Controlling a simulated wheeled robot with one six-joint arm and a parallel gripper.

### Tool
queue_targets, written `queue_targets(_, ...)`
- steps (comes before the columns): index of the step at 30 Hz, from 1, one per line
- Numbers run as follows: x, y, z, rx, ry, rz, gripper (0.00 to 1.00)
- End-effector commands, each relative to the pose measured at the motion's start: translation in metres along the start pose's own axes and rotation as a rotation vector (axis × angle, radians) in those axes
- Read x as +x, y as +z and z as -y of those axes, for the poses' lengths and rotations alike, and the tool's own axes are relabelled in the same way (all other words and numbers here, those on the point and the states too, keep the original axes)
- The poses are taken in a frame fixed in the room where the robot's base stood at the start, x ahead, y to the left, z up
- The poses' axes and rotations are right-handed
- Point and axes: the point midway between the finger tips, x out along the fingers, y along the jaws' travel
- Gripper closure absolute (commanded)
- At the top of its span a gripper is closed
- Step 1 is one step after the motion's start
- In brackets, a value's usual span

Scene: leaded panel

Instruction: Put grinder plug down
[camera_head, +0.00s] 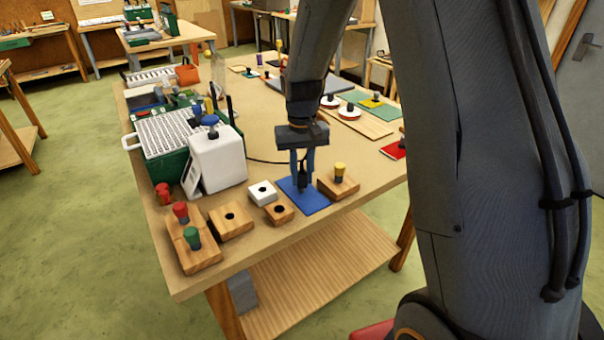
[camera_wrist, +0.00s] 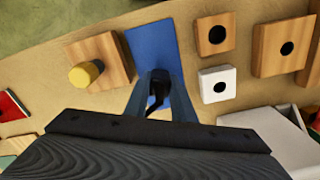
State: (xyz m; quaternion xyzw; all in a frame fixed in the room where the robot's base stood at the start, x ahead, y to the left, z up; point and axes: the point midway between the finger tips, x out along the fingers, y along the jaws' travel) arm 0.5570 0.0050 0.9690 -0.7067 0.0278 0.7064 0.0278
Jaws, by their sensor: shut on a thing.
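My gripper (camera_head: 302,170) is over a flat blue mat (camera_head: 314,199) near the table's front edge. Its blue fingers are shut on the black grinder plug (camera_head: 303,183), and a dark cord runs from it to the left. In the wrist view the plug (camera_wrist: 158,86) sits between the fingertips above the blue mat (camera_wrist: 151,45). The plug is at or just above the mat; I cannot tell whether it touches. The fingers hide part of the plug.
A wooden block with a yellow knob (camera_head: 340,168) is close right of the mat. A small white block (camera_head: 263,191) and wooden blocks with holes (camera_head: 279,211) are close left. A white grinder housing (camera_head: 219,160) and green tray (camera_head: 163,146) stand further left.

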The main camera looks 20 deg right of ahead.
Motion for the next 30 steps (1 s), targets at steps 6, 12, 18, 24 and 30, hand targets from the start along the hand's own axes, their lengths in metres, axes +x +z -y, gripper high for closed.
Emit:
queue_targets(6, 0.002, 0.000, 0.000, 0.000, 0.000, 0.001, 0.59)
queue_targets(12, 0.002, 0.000, 0.000, 0.000, 0.000, 0.001, 0.59)
queue_targets(18, -0.008, -0.001, 0.000, 0.000, 0.000, -0.003, 0.59)
queue_targets(24, -0.039, -0.002, 0.000, 0.000, -0.001, -0.006, 0.59)
queue_targets(30, -0.080, -0.002, 0.000, 0.000, 0.000, -0.006, 0.59)
